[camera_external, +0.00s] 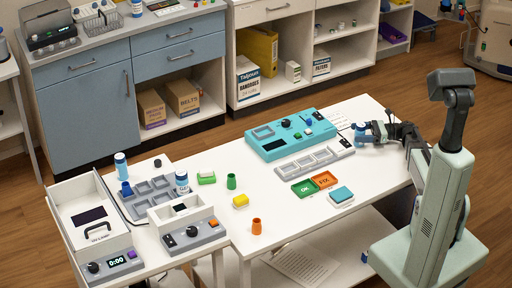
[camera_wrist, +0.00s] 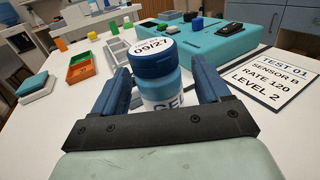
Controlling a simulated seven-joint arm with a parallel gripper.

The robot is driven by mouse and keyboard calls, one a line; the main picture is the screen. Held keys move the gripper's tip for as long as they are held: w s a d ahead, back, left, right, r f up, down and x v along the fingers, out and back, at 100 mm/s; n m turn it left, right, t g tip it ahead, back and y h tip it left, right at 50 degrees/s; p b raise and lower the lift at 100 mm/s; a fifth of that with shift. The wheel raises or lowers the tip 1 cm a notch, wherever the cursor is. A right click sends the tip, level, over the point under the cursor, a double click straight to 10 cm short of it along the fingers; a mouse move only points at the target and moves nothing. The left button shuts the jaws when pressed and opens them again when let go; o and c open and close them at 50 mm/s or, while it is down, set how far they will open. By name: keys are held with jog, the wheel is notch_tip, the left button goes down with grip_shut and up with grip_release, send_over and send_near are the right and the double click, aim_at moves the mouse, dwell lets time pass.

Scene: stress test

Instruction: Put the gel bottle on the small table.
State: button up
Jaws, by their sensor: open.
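A smaller white table (camera_external: 152,262) stands at the left, against the long table's left end.
On the small table are a UV lamp box (camera_external: 95,215), a grey tray (camera_external: 150,196) and a device (camera_external: 193,236), with other blue-capped bottles nearby. A teal device (camera_external: 290,135), a grey rack (camera_external: 315,161) and green and orange trays (camera_external: 315,184) lie left of my gripper.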

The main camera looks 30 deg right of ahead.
jog(key=v, duration=1.2)
dwell(0.3)
jog(key=shift+s+d+r, duration=0.15)
jog(key=shift+d, duration=0.3)
jog(key=shift+s+d+r, duration=0.15)
jog(key=shift+d+r, duration=0.05)
jog(key=shift+d, duration=0.2)
jog(key=x, duration=0.8)
jog(key=shift+w+a, duration=0.1)
jog(key=shift+a, duration=0.2)
jog(key=shift+x, duration=2.6)
jog(key=shift+f, duration=0.15)
jog(key=shift+c, duration=0.3)
